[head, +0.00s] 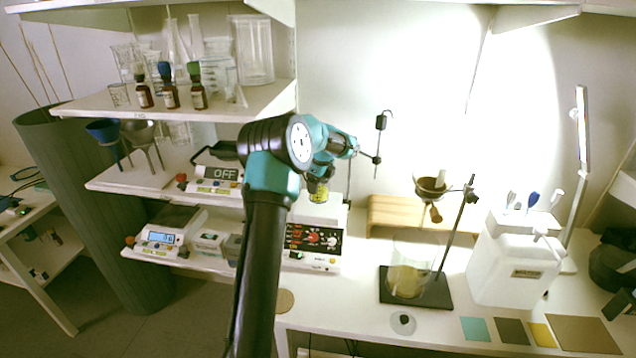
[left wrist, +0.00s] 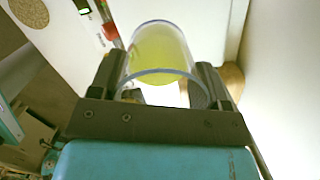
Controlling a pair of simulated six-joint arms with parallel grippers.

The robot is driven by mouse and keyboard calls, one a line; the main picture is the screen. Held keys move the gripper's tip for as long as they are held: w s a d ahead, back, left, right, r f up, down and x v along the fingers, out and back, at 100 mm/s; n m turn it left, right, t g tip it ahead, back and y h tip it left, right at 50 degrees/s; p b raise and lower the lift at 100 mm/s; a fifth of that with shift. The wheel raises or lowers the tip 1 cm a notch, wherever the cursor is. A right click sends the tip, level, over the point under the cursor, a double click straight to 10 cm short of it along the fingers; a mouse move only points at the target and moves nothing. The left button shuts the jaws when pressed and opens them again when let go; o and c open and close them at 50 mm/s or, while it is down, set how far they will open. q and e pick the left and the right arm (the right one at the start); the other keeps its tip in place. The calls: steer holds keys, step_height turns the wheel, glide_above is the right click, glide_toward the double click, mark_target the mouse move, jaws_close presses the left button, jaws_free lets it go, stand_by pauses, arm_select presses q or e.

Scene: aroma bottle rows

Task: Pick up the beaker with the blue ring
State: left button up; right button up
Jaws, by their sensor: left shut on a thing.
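My left gripper (head: 320,174) is shut on a clear beaker (head: 318,192) with a yellow-green content, held in front of the shelves and above the bench. In the left wrist view the beaker (left wrist: 163,50) sits between the two fingers of my left gripper (left wrist: 160,88), its pale blue-grey rim towards the camera. Whether this rim is the blue ring is hard to tell. Another glass beaker (head: 408,272) with yellowish content stands on the black stand base (head: 437,293). My right gripper is not in view.
A ring stand with a bowl (head: 431,187) rises over the second beaker. A white container (head: 515,262) stands right of it. Shelves at the left hold glassware, dropper bottles (head: 170,90) and balances (head: 165,236). A control box (head: 314,242) is below the held beaker. Coloured squares lie at the bench's front right.

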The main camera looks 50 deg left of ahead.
arm_select(q)
steer(key=s+d+r, duration=0.1)
steer(key=s+d, duration=0.7)
steer(key=d, duration=0.2)
steer(key=shift+s+r, duration=0.15)
steer(key=shift+s, duration=0.25)
steer(key=shift+d, duration=0.15)
